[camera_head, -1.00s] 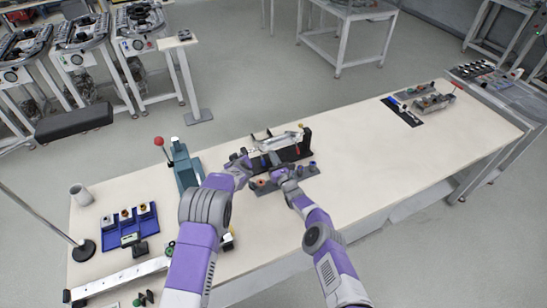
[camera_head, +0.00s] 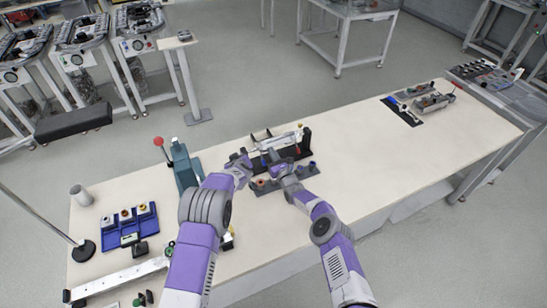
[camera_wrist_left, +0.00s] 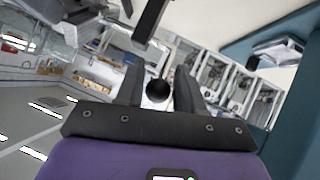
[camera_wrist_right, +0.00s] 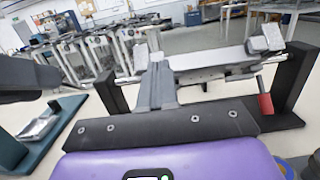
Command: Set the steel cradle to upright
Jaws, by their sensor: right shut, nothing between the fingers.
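The steel cradle (camera_head: 286,140) is a long silver piece hung between two black end posts on the table, beyond my grippers. In the right wrist view the cradle (camera_wrist_right: 215,62) spans the posts, with a red tab (camera_wrist_right: 264,98) below its right end. My right gripper (camera_head: 274,164) is at the cradle's near side. Its fingers (camera_wrist_right: 157,72) are shut and empty, overlapping the cradle's left part in view; contact cannot be told. My left gripper (camera_head: 241,160) is at the cradle's left end. Its fingers (camera_wrist_left: 158,85) are apart, with a black ball knob (camera_wrist_left: 158,91) showing between them.
A grey strip with coloured pieces (camera_head: 268,185) lies in front of the cradle. A teal press (camera_head: 184,167) with a red-knobbed lever stands left, beside a blue tray (camera_head: 118,229). The table's middle right (camera_head: 370,145) is clear.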

